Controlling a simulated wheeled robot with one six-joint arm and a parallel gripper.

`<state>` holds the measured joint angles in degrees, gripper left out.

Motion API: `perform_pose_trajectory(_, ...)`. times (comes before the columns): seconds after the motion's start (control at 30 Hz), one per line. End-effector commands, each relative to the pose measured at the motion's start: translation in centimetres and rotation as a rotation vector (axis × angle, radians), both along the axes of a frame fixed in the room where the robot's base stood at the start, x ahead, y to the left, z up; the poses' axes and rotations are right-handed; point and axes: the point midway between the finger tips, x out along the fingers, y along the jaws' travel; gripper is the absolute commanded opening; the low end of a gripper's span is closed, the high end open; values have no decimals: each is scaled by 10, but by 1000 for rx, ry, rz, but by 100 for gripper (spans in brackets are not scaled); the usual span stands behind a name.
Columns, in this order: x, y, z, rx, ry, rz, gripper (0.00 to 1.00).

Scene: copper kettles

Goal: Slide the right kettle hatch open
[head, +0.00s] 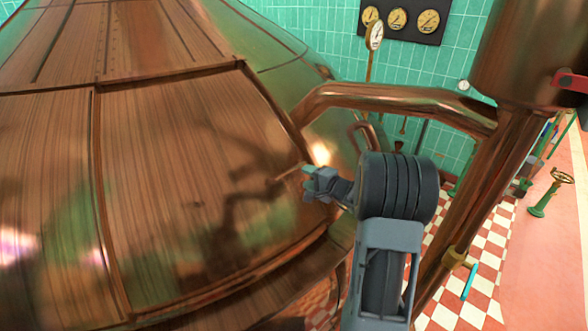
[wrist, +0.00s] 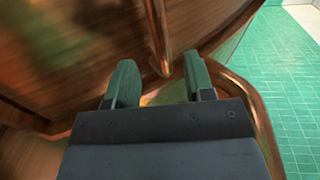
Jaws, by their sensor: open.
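A large copper kettle (head: 40,190) fills the left of the head view. Its hatch, a framed brown panel (head: 170,150), covers the curved side and looks shut. A thin copper handle bar (head: 284,181) sticks out near the hatch's right edge. My gripper (head: 307,178) is at the right end of this bar. In the wrist view my gripper (wrist: 161,80) is open, with green fingertips apart. A copper bar (wrist: 157,35), seemingly the handle, runs down into the gap between them. I cannot tell whether either finger touches it.
A thick copper pipe (head: 390,97) arches from the kettle to a vertical copper column (head: 475,180) right of my arm. Gauges (head: 397,19) hang on the green tiled wall. A green valve (head: 550,193) stands on the pink floor at right.

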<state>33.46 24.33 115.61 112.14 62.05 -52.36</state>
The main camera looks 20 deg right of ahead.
Motion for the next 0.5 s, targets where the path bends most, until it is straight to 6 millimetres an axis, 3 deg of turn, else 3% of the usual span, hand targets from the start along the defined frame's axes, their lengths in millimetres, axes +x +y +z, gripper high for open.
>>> perform_pose_trajectory(0.2,35,16,-4,1,1,4,48)
perform_pose_trajectory(0.5,60,26,-9,-1,0,2,48)
